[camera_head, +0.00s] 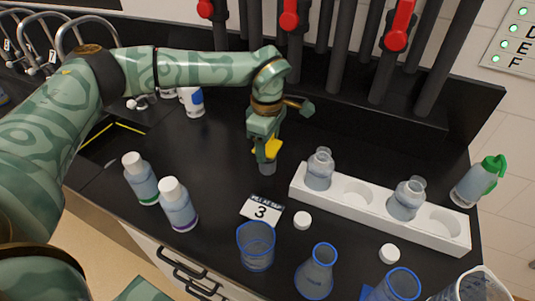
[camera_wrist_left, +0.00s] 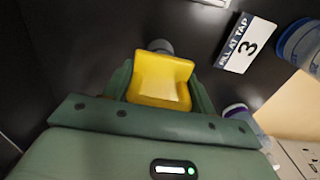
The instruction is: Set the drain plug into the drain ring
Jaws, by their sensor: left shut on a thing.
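The drain plug, with a yellow grip (camera_head: 267,148) and a grey lower body (camera_head: 267,168), hangs below my left gripper (camera_head: 263,138) over the black counter in the head view. The left wrist view shows the yellow grip (camera_wrist_left: 160,80) between the fingers of the left gripper (camera_wrist_left: 160,95), with the grey end (camera_wrist_left: 160,46) just beyond it. The gripper is shut on the plug. I cannot tell whether the plug's end touches the counter. I cannot make out the drain ring in either view. My right gripper is not in view.
A sink basin (camera_head: 97,150) lies at the left, partly behind my left arm. Two capped bottles (camera_head: 178,205) stand left of a number 3 card (camera_head: 262,211). A white rack (camera_head: 375,213) holds two bottles at the right. Blue-rimmed vessels (camera_head: 256,247) line the front.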

